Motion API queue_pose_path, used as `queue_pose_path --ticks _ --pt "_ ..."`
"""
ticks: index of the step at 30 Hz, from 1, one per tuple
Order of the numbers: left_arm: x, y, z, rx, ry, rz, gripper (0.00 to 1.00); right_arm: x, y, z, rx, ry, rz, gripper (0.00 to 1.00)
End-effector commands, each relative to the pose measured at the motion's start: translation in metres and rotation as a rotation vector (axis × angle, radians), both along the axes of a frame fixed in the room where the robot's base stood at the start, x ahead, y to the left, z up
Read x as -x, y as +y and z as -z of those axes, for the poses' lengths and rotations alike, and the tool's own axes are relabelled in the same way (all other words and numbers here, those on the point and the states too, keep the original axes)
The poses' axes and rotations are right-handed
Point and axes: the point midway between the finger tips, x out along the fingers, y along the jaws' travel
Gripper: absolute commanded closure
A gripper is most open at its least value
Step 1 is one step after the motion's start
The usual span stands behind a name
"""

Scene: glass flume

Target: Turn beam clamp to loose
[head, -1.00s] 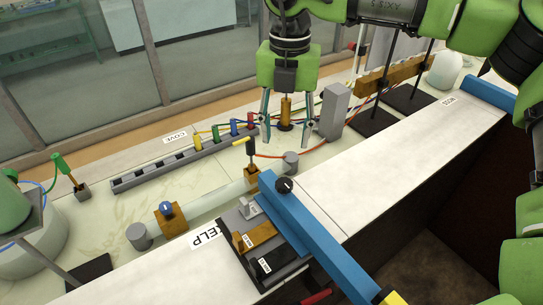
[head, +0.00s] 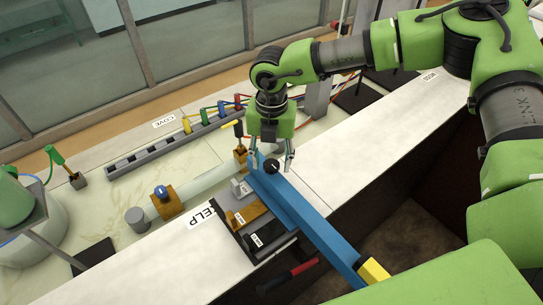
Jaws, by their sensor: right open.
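The blue beam (head: 310,221) runs slantwise across the bench edge and ends in a yellow tip (head: 373,271). A round black knob with a pale mark, which I take for the beam clamp (head: 271,167), sits on the beam near its far end. My right gripper (head: 271,159) points down over this knob. Its fingers are open, one to each side of the knob. I cannot tell whether they touch it. The mark's exact angle is too small to read. My left gripper is not in view.
A tray with labelled blocks (head: 246,215) lies left of the beam. A glass tube with an orange clamp (head: 167,199) and a grey rack with coloured plugs (head: 150,155) stand behind. A red-handled tool (head: 289,276) is below the bench edge. Bare bench top (head: 365,165) lies to the right.

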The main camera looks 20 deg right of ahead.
Motion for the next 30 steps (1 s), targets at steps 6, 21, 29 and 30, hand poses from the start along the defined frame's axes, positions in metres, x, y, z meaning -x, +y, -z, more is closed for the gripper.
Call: queue_pose_path --ticks 6,21,29,30 --pt "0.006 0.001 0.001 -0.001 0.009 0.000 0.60 0.000 0.000 0.001 0.000 0.000 0.000 0.55" --pt "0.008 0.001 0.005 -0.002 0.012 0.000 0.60 0.000 0.000 0.002 0.000 0.000 -0.019 0.94" --pt "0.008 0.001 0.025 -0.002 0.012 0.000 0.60 0.000 0.000 0.005 -0.002 0.000 -0.139 0.93" --pt "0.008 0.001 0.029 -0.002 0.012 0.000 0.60 0.000 0.000 0.005 -0.003 0.000 -0.168 0.93"
